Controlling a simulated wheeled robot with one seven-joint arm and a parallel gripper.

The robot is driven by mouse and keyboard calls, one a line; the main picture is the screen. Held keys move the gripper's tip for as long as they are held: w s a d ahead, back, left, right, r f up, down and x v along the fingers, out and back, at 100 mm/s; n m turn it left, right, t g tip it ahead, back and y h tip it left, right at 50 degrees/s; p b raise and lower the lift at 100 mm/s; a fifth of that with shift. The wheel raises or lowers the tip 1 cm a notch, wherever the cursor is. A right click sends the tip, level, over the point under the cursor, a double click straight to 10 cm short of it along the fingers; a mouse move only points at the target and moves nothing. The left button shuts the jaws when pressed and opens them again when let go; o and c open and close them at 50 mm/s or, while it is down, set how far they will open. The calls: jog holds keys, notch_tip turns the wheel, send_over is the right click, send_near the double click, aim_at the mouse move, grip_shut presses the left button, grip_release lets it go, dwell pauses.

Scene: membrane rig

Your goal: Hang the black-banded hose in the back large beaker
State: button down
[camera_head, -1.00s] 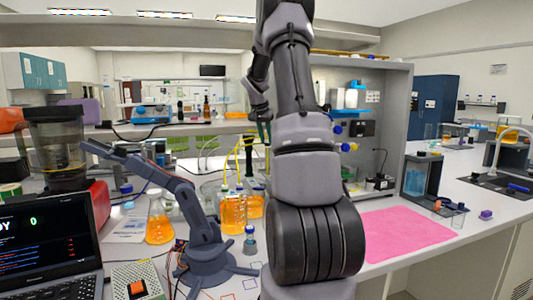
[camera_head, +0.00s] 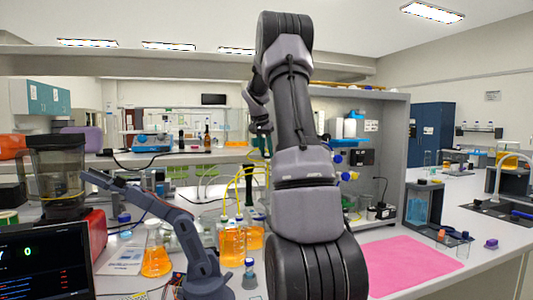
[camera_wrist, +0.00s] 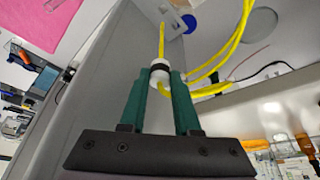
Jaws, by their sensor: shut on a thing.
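My gripper (camera_wrist: 166,95) is shut on a yellow hose (camera_wrist: 162,42) at its white collar (camera_wrist: 160,71), which has a dark band. The hose end below the collar shows between the green fingers. In the head view my gripper (camera_head: 262,145) is up by the shelf, partly hidden by my arm, with yellow hose (camera_head: 240,185) nearby, above the orange-filled bottles. Other yellow hose strands (camera_wrist: 225,55) loop to the right in the wrist view. Clear glassware (camera_head: 208,228) stands beside the bottles; I cannot tell which is the back large beaker.
Orange-filled bottles (camera_head: 232,242) and an orange flask (camera_head: 156,255) crowd the bench left of my arm. A small grey robot arm (camera_head: 195,240) stands in front. A grey cabinet wall (camera_head: 398,150) and pink mat (camera_head: 410,262) are at right; the mat is clear.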

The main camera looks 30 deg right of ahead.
jog(key=s+a+f+n+t+y, duration=0.1)
jog(key=a+f+n, duration=0.3)
jog(key=a+f, duration=0.3)
jog(key=shift+s+f, duration=0.2)
jog(key=shift+f, duration=0.1)
dwell(0.5)
dwell(0.5)
jog(key=shift+s, duration=0.15)
